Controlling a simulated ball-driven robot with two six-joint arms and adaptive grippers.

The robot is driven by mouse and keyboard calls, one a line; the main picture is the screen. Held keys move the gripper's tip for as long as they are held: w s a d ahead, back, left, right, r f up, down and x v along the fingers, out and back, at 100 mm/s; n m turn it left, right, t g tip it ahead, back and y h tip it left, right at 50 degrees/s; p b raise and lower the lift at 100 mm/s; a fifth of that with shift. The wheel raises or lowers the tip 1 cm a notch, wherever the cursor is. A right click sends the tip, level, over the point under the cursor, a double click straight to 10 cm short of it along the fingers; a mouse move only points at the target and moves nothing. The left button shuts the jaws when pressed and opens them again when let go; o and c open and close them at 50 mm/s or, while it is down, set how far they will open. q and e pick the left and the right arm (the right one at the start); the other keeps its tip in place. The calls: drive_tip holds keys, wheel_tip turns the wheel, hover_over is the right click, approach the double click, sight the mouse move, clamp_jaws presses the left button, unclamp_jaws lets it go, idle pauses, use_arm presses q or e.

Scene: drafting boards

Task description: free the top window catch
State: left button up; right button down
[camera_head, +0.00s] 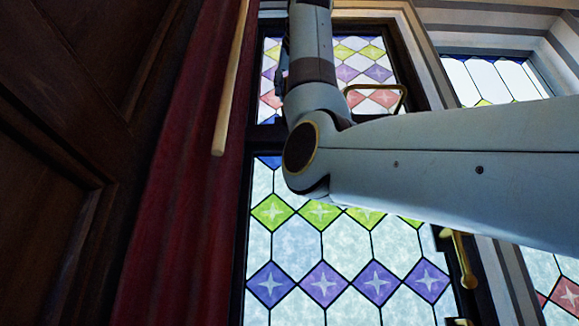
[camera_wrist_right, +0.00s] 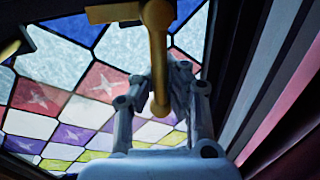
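The window catch in the right wrist view has a brass handle (camera_wrist_right: 158,62) that hangs down from a brass plate (camera_wrist_right: 112,12) on the window. My right gripper (camera_wrist_right: 155,78) is open, with one finger on each side of this handle. The handle lies between the fingers; I cannot tell whether either finger touches it. In the head view my right arm rises across the window, and its gripper is not clearly seen. Another brass catch (camera_head: 461,260) shows on the right side of the lower window. My left gripper is in neither view.
Stained-glass panes (camera_head: 322,245) fill the tall window behind my arm. A brass loop (camera_head: 376,97) stands out by the upper pane. A wooden rod (camera_head: 230,85) hangs before a red curtain (camera_head: 180,190). Dark wood panelling (camera_head: 60,120) is at left.

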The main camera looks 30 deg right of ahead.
drive_tip(key=c, duration=2)
unclamp_jaws()
drive_tip(key=shift+w+a+f, duration=0.1)
drive_tip(key=shift+f, duration=0.1)
drive_tip(key=o, duration=0.4)
drive_tip(key=shift+s+r, duration=0.2)
drive_tip(key=shift+s, duration=0.05)
drive_tip(key=v, duration=1.2)
